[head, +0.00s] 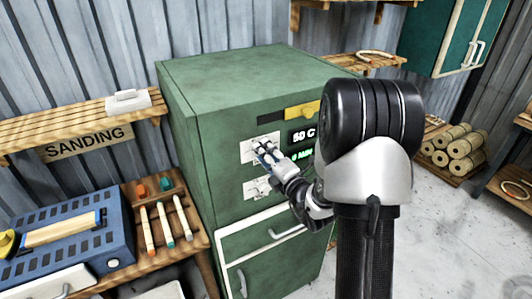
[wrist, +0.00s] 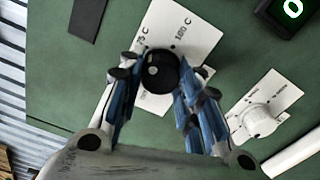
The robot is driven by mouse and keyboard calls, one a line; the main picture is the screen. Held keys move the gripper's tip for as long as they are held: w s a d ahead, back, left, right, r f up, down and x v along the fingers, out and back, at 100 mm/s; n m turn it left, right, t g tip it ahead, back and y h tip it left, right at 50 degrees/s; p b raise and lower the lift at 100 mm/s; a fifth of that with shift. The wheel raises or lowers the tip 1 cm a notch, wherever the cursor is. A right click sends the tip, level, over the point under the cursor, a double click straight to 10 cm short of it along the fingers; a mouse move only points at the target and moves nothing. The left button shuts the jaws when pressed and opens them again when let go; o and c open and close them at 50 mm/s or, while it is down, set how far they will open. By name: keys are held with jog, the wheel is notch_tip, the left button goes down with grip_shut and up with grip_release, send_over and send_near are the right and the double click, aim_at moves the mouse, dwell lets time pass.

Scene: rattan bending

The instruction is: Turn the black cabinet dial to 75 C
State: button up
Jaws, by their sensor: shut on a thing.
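The green cabinet (head: 190,125) stands in the middle of the head view, and its display (head: 303,136) reads 50 C. The black dial (wrist: 160,72) sits on a white plate (wrist: 190,28) in the wrist view, with 75 C and 100 C labels legible. A small light mark shows on the dial's face. My gripper (wrist: 158,84) has its blue-padded fingers on either side of the dial and is shut on it. In the head view my gripper (head: 266,154) covers the dial and part of its plate.
A white knob (wrist: 259,121) on its own plate is close beside my right finger in the wrist view. A yellow piece (head: 305,110) is above the display. A wooden bench (head: 185,245) with tools and a blue machine (head: 65,245) is left of the cabinet.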

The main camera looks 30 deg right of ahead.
jog(key=o, duration=1)
jog(key=shift+o, duration=0.2)
jog(key=s, duration=0.7)
jog(key=shift+s, duration=0.25)
